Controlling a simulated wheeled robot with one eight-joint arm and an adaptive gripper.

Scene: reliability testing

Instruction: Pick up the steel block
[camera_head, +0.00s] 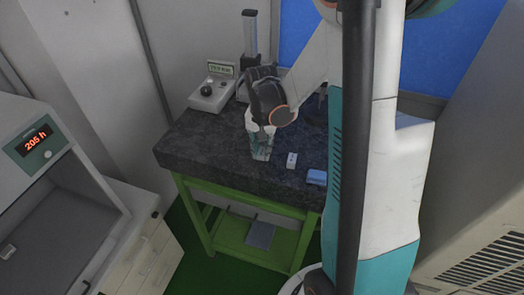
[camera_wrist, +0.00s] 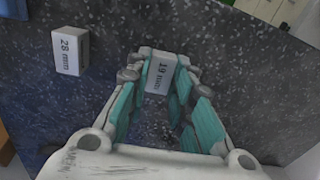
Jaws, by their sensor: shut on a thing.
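My gripper (camera_head: 261,148) points down at the dark speckled stone table top (camera_head: 205,150) in the head view. In the wrist view, the fingers of my gripper (camera_wrist: 158,73) are closed around a small grey-white steel block (camera_wrist: 160,80) marked "19 mm". The block sits between the fingertips, at or very near the table surface; I cannot tell whether it touches. In the head view the fingers largely hide it. A second pale block (camera_wrist: 71,52), marked "28 mm", lies on the table to the left in the wrist view and right of my gripper in the head view (camera_head: 291,160).
A small blue item (camera_head: 316,177) lies near the table's front right. A gauge with a grey column (camera_head: 250,35) and a white control box (camera_head: 212,92) stand at the back. A cabinet reading "205 h" (camera_head: 35,141) is at left. The table's front left is clear.

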